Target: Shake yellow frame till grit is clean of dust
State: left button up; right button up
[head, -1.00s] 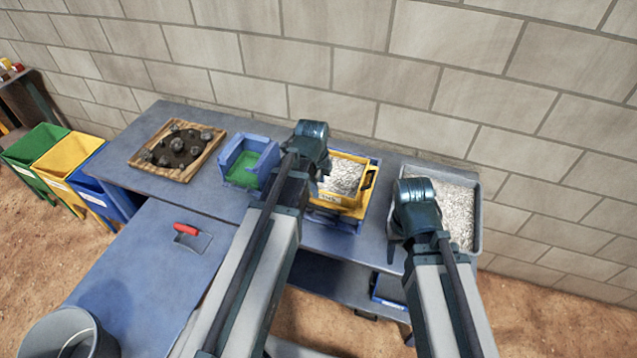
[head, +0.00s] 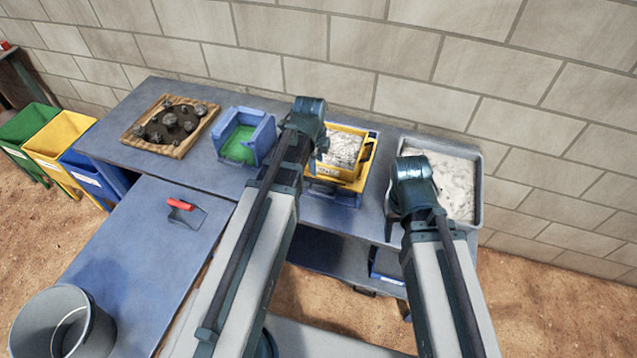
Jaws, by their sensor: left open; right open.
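The yellow frame (head: 337,180) sits on a blue stand (head: 332,197) on the long blue table, with pale grey grit (head: 341,151) inside it. A dark handle shows on its right side. My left gripper (head: 316,164) is at the frame's left side, open; its fingers are mostly hidden by my own wrist, and I cannot tell whether they touch the frame. My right gripper (head: 389,222) is open at the front left of the grey tray (head: 479,190), right of the frame, mostly hidden by its wrist. Whitish, fairly smooth material (head: 450,178) fills that tray.
Left of the frame stands a blue bin with a green floor (head: 238,151), then a wooden tray of dark rocks (head: 133,133). A red-handled scraper (head: 181,204) and a grey bucket (head: 40,318) are on the near-left blue table. The block wall closes off the back.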

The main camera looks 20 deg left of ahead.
aim_at(319, 181)
pick_arm(q)
jog(key=f+b, duration=0.3)
jog(key=w+f+b, duration=0.1)
jog(key=f+b, duration=0.2)
jog(key=w+f+b, duration=0.1)
jog(key=f+b, duration=0.2)
jog(key=f, duration=0.1)
jog(key=shift+r, duration=0.1)
grip_shut()
dwell(1.2)
